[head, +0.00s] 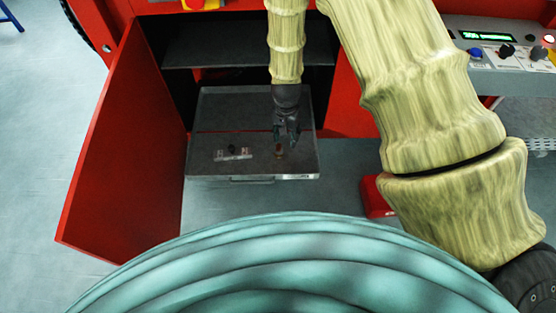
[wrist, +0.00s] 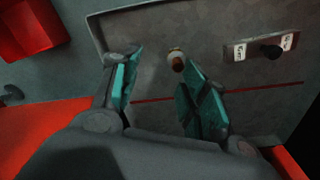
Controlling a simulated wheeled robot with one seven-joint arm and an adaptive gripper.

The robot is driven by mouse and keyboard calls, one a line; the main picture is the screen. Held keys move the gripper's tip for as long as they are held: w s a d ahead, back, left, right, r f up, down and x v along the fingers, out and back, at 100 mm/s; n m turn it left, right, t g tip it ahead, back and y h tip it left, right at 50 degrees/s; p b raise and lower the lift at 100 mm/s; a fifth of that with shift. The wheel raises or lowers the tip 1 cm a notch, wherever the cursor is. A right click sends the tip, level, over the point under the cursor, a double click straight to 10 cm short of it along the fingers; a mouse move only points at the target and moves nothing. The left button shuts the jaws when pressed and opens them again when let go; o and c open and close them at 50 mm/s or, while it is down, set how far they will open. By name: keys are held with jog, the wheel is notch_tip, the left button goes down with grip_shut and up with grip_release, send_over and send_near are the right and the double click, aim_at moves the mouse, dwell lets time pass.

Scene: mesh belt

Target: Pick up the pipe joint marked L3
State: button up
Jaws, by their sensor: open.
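A small brown, brass-like piece with a pale end (head: 279,154) sits on the pull-out tray (head: 215,177). It also shows in the wrist view (wrist: 177,62), just beyond my fingertips and nearer the right finger. A dark piece (head: 231,149) lies on the tray to the left, between two small white labels; it also shows in the wrist view (wrist: 271,52). The label writing is too small to read, so I cannot tell which is L3. My gripper (head: 287,141) is open and empty over the tray, close to the brown piece; it fills the lower wrist view (wrist: 163,66).
The tray slides out of a red cabinet with its door (head: 125,140) open at the left. A shelf (head: 230,52) is above the tray. A red box (head: 372,199) stands on the floor, right of the tray. A control panel (head: 505,53) is at the far right.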

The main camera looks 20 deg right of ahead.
aim_at(279, 145)
jog(key=shift+m, duration=0.5)
jog(key=w+b, duration=0.1)
jog(key=w+a, duration=0.1)
jog(key=w+f+b, duration=0.1)
jog(key=shift+w+a+b, duration=0.15)
jog(key=shift+w+b, duration=0.2)
jog(key=shift+f, duration=0.1)
notch_tip(279, 145, down, 5)
jog(key=shift+f+b, duration=0.15)
jog(key=shift+b, duration=1.05)
jog(key=shift+w+f+b, duration=0.15)
jog(key=shift+f+b, duration=1.6)
jog(key=shift+f, duration=0.85)
jog(key=shift+r, duration=0.1)
grip_shut()
